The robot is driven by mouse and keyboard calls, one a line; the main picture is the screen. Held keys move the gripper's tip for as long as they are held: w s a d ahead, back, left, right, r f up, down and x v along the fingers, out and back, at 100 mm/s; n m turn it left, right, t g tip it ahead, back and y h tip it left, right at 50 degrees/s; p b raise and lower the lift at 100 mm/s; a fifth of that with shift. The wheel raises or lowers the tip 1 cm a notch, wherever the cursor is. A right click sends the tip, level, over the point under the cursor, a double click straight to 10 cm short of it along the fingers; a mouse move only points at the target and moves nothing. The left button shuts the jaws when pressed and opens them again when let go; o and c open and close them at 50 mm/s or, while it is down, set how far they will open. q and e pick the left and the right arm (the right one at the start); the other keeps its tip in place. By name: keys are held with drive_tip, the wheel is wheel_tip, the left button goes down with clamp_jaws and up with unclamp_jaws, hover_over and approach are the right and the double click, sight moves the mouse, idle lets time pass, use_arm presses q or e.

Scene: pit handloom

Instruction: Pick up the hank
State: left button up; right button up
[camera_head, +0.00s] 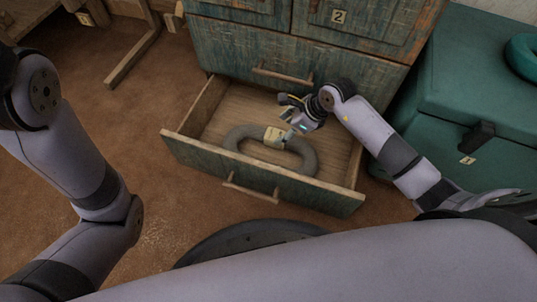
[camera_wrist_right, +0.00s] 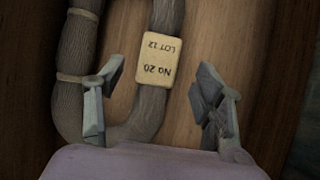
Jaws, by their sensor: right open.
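The hank (camera_head: 235,137) is a grey-brown loop of yarn lying in the open bottom drawer (camera_head: 180,147), with a cream tag (camera_head: 274,137) around it. In the right wrist view the hank (camera_wrist_right: 78,50) shows its tag (camera_wrist_right: 157,60) reading "No 20 LOT 12". My right gripper (camera_head: 292,124) is above the drawer, over the hank's right part. In the right wrist view the open fingers of my right gripper (camera_wrist_right: 160,115) stand apart, with the tagged side of the loop between them or just below; contact cannot be told. My left gripper is outside the view.
The blue-green cabinet (camera_head: 225,45) stands behind the drawer, its upper drawers shut. A teal chest (camera_head: 480,80) stands close on the right, with a teal ring-shaped thing (camera_head: 522,57) on top. A wooden frame (camera_head: 135,55) is at upper left. Brown floor (camera_head: 130,120) is clear left of the drawer.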

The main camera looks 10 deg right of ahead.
sight(279, 135)
drive_tip(key=shift+a+f+b, duration=0.15)
drive_tip(key=shift+f+b, duration=0.4)
drive_tip(key=shift+f, duration=0.1)
drive_tip(key=b+x, duration=0.4)
drive_tip(key=shift+f, duration=0.25)
drive_tip(key=shift+r, duration=0.1)
drive_tip(key=shift+c, duration=0.2)
drive_tip(key=c, duration=1.3)
